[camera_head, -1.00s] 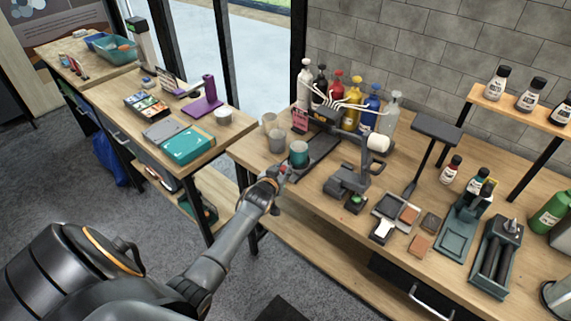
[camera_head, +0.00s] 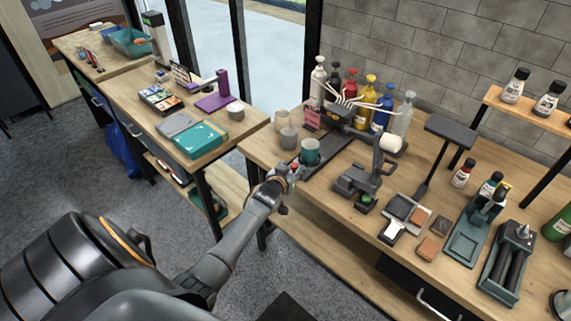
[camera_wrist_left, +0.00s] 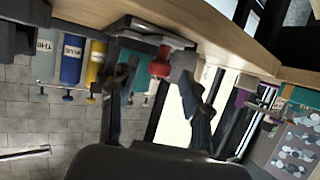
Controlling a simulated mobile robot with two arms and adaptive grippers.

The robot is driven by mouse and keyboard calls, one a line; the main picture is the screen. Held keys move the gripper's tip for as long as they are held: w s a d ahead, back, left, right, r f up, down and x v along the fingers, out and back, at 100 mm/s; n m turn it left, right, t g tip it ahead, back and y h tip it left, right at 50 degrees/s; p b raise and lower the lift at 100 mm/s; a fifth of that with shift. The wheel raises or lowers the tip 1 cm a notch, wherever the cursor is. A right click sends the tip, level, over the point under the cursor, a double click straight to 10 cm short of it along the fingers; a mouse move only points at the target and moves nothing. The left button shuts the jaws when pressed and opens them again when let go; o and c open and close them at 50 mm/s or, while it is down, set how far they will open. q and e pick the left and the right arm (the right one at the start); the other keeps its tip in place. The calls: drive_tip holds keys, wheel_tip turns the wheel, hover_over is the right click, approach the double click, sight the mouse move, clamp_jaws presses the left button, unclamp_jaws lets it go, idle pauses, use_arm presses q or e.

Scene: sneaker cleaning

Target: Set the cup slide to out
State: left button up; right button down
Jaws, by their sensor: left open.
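The cup slide is a dark rail (camera_head: 330,150) on the near edge of the workbench, with a teal cup (camera_head: 311,152) at its front end. A red knob (camera_head: 294,168) sits at that front end, and it also shows in the left wrist view (camera_wrist_left: 160,64). My left gripper (camera_head: 287,180) is at the bench edge, just in front of the knob. In the left wrist view its open fingers (camera_wrist_left: 158,95) stand on either side of the knob, with nothing clearly gripped. My right gripper is not in view.
Two plain cups (camera_head: 285,128) stand left of the slide. Several pump bottles (camera_head: 362,105) stand behind the slide, with a dark dispenser (camera_head: 337,116) in front of them. A grey device (camera_head: 360,180) stands to the right. A gap separates this bench from the left table (camera_head: 226,146).

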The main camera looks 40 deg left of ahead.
use_arm(q)
drive_tip(key=v, duration=1.1)
drive_tip(key=shift+s, duration=0.3)
drive_tip(key=s+d+f+m+g+h+b, duration=0.1)
drive_tip(key=s+d+f+g, duration=0.2)
drive_tip(key=f, duration=0.7)
drive_tip(key=s+d+f+m+g+h, duration=0.1)
drive_tip(key=s+d+f, duration=0.2)
drive_tip(key=s+f, duration=0.5)
drive_tip(key=s+d+f+m+g+h+b, duration=0.1)
drive_tip(key=s+d+f+g, duration=0.15)
drive_tip(key=f, duration=0.95)
drive_tip(key=s+d+f+m+g, duration=0.1)
drive_tip(key=s+d+f, duration=0.1)
drive_tip(key=s+f, duration=0.4)
drive_tip(key=s+d+f+m+g+b, duration=0.1)
drive_tip(key=s+f, duration=0.5)
drive_tip(key=s, duration=0.8)
drive_tip(key=s+d+f+m+g+h+b, duration=0.1)
drive_tip(key=s+d+f+g, duration=0.2)
drive_tip(key=s, duration=0.7)
wheel_tip(320, 180, down, 3)
drive_tip(key=shift+d+r, duration=0.1)
drive_tip(key=shift+d, duration=0.6)
drive_tip(key=shift+s, duration=0.1)
